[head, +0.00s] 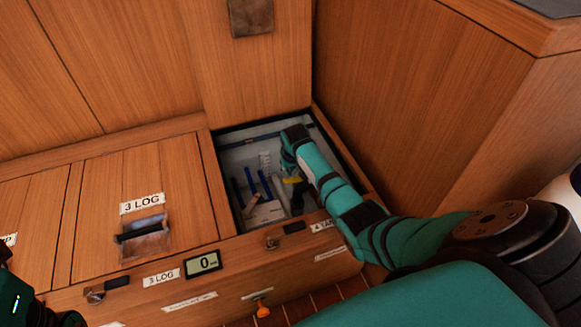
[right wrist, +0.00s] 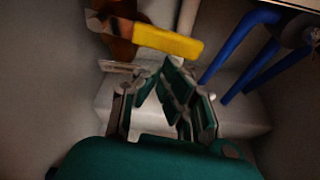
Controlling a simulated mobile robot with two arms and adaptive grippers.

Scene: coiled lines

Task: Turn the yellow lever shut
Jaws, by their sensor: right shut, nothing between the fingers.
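The yellow lever (right wrist: 168,41) shows in the right wrist view, slanting slightly down to the right from a brown fitting (right wrist: 118,22) at its left end. In the head view, a small part of the yellow lever (head: 292,180) shows inside the open floor compartment, beside my right forearm. My right gripper (right wrist: 168,66) is shut and empty. In the right wrist view its fingertips appear just below the lever's middle; I cannot tell whether they touch it. In the head view my arm partly hides the lever and fitting. My left gripper is not clearly in view.
Blue pipes (right wrist: 244,62) run beside the lever, above a pale block (right wrist: 240,115). The compartment's rim (head: 222,190) and walls surround my right arm closely. A closed hatch labelled 3 LOG (head: 95,200) lies left, with a display (head: 203,263) on the front panel.

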